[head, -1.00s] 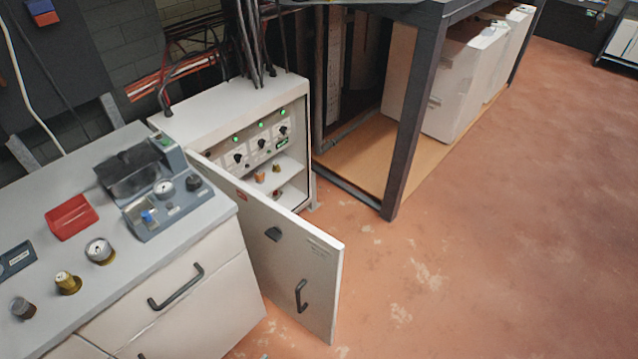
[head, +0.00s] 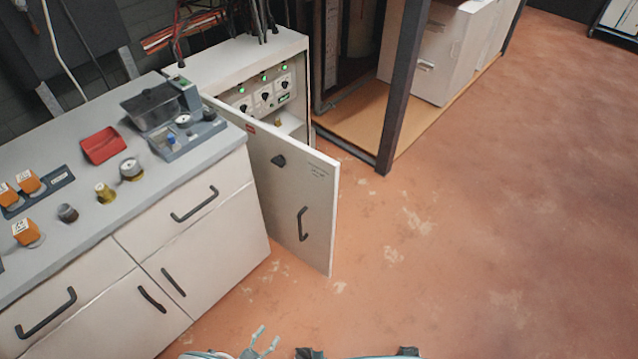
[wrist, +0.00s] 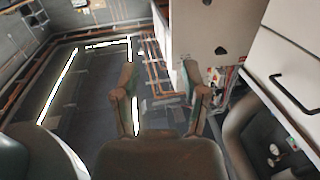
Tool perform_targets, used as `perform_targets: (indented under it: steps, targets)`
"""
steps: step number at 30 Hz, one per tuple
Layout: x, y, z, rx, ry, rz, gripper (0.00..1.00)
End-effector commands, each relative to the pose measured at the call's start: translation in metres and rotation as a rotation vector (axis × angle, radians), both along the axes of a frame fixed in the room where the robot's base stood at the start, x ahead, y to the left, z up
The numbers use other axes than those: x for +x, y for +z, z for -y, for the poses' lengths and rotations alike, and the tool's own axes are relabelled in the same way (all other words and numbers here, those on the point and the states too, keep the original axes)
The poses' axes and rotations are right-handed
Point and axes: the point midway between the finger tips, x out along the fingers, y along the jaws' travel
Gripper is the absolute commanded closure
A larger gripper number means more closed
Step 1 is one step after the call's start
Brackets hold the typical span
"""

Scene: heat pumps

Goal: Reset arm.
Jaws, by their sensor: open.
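My gripper (head: 262,342) shows at the bottom edge of the head view, above my own body, with its two fingers apart. In the wrist view my gripper (wrist: 160,92) is open, with nothing between its fingers. It is well clear of the counter and the cabinet, and touches nothing that I can see.
On the counter are a red tray (head: 103,145), a grey device (head: 170,120), and several knobs and orange parts. Open reddish floor (head: 480,220) lies to the right.

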Motion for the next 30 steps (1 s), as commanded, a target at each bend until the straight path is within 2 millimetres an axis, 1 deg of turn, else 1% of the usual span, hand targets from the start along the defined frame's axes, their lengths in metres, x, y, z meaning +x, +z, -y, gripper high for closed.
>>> perform_targets:
  steps: [8, 11, 14, 17, 20, 21, 23, 24, 26, 27, 29, 30]
  targets:
    - [0.027, 0.017, -0.026, 0.092, 0.023, -0.057, 0.43]
    - [0.041, 0.026, -0.038, 0.136, 0.036, -0.084, 0.43]
    - [0.058, 0.038, -0.052, 0.19, 0.055, -0.115, 0.43]
    - [0.079, 0.056, -0.068, 0.256, 0.079, -0.151, 0.43]
    - [0.108, 0.082, -0.086, 0.34, 0.114, -0.198, 0.43]
    - [0.121, 0.094, -0.093, 0.375, 0.133, -0.217, 0.43]
    - [0.14, 0.114, -0.102, 0.426, 0.162, -0.245, 0.43]
    - [0.152, 0.127, -0.108, 0.458, 0.183, -0.263, 0.43]
    - [0.169, 0.148, -0.114, 0.504, 0.214, -0.288, 0.43]
    - [0.181, 0.163, -0.117, 0.533, 0.236, -0.305, 0.43]
    - [0.197, 0.185, -0.12, 0.573, 0.27, -0.327, 0.43]
    - [0.207, 0.201, -0.121, 0.598, 0.293, -0.341, 0.43]
